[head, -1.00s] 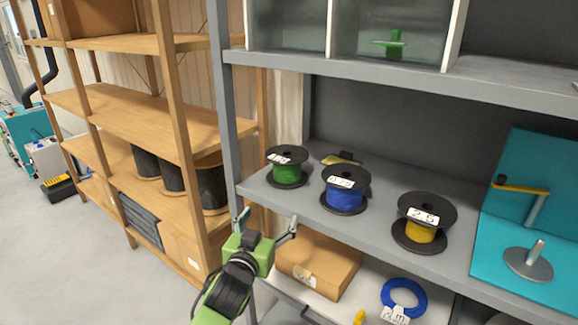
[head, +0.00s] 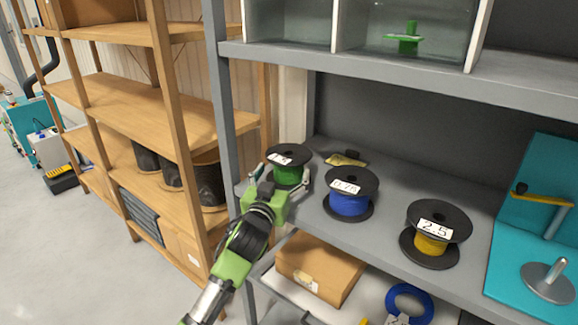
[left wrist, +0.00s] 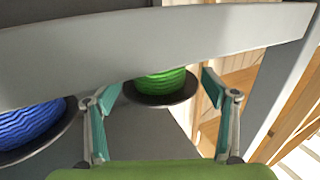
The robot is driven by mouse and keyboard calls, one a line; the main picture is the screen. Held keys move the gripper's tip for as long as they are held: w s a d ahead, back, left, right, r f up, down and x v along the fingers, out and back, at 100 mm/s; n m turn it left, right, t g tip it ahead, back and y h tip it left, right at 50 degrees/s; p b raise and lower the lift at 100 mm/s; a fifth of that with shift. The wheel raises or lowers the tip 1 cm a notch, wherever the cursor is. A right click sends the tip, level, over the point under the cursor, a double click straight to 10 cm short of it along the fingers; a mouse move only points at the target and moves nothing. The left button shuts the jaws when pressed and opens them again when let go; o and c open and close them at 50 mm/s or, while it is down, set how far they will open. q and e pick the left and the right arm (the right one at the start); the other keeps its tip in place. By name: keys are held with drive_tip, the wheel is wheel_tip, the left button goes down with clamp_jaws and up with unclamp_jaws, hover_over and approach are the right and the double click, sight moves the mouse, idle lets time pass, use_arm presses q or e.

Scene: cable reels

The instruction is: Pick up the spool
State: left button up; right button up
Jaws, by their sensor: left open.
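Three black spools with wound cable stand on the grey shelf (head: 390,235): a green spool (head: 288,174), a blue spool (head: 349,204) and a yellow spool (head: 431,243). Each has a white label. My left gripper (head: 281,178) is open at the green spool, its fingers showing either side of the spool's lower part. The left wrist view shows the green spool (left wrist: 160,82) ahead between the open fingers (left wrist: 161,90), with no clear contact. The blue spool (left wrist: 32,125) is at its left edge. My right gripper is not in view.
A grey upright (head: 222,110) stands left of the green spool. A cardboard box (head: 318,268) and blue coil (head: 408,302) lie below. A teal stand (head: 540,225) is right.

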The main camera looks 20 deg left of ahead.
use_arm(q)
drive_tip(key=shift+w+r, duration=0.1)
drive_tip(key=shift+w, duration=0.3)
drive_tip(key=w, duration=0.4)
drive_tip(key=shift+w+f+p, duration=0.25)
drive_tip(key=shift+w+p, duration=0.15)
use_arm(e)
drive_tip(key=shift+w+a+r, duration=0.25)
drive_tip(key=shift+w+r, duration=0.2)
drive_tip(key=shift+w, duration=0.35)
use_arm(q)
drive_tip(key=c, duration=1.6)
drive_tip(key=shift+r, duration=0.15)
drive_tip(key=shift+c, duration=1.1)
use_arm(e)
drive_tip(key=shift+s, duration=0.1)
